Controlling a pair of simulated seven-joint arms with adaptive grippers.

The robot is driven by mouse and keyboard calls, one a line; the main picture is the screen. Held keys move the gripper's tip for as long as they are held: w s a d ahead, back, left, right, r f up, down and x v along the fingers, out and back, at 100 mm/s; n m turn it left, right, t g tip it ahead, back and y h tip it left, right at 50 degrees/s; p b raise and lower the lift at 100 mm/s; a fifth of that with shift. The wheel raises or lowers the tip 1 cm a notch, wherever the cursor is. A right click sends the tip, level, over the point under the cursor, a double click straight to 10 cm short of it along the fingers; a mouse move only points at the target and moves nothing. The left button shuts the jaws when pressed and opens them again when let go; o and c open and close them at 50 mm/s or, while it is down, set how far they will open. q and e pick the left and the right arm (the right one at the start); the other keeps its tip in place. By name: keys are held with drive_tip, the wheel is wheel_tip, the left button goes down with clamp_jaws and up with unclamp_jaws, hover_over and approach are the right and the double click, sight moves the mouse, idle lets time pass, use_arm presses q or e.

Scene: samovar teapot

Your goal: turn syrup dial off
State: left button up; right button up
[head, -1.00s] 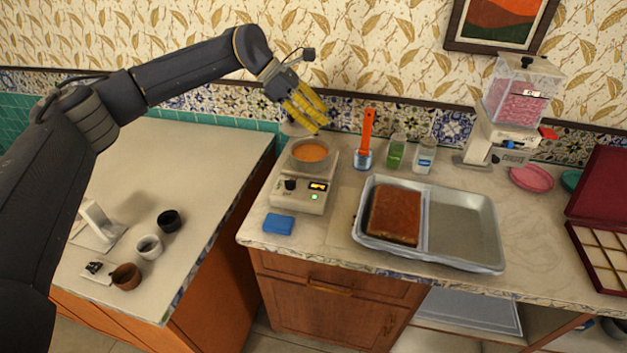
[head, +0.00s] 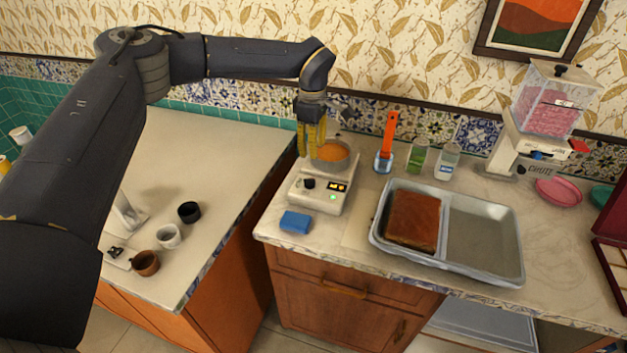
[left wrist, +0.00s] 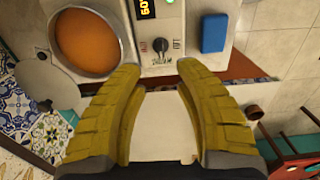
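The syrup dial is a small black knob (head: 309,184) on the front of a white heating unit (head: 322,203). Beside it are a lit yellow display (head: 337,187) and a green light (head: 333,197). A round pan of orange syrup (head: 331,154) sits on the unit. My left gripper (head: 311,157) points down at the pan's left side, behind the dial. In the left wrist view its yellow fingers (left wrist: 160,68) are apart and empty, with the dial (left wrist: 160,45) showing beyond the gap between the tips. Small labels flank the dial; its exact setting is unclear. My right gripper is not in view.
A blue block (head: 295,222) lies in front of the unit. An orange-handled tool in a jar (head: 384,160), two bottles and a metal tray (head: 482,240) stand to the right. A gap separates this counter from the left one with small cups (head: 169,236).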

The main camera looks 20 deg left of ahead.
sight(313, 180)
use_arm(q)
wheel_tip(313, 180, down, 12)
drive_tip(key=shift+f, duration=0.2)
idle(0.4)
drive_tip(key=shift+c, duration=0.4)
clamp_jaws()
